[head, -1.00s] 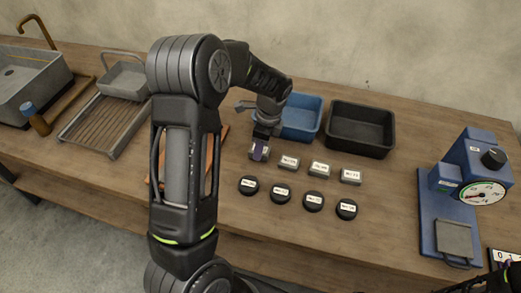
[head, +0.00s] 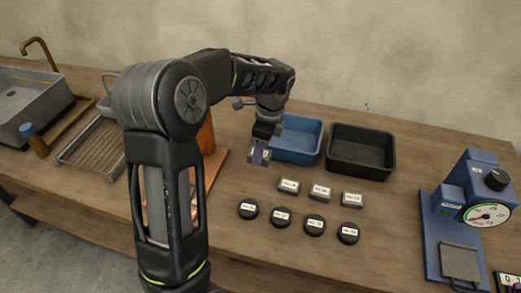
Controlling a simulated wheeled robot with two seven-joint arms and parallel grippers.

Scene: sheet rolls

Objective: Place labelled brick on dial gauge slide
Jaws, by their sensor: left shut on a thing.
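My left gripper (head: 260,152) is shut on a small grey brick (head: 252,158), held above the table in front of the blue bin. The dial gauge (head: 482,185) is a blue stand with a round white dial and a black knob, at the right. Its grey slide plate (head: 460,259) is empty, low on the blue base.
Three labelled bricks (head: 320,195) stand in a row, with several black labelled discs (head: 281,218) in front. A blue bin (head: 303,155) and a black bin (head: 360,172) stand behind. A rack (head: 90,150) and sink are at left. The table before the gauge is clear.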

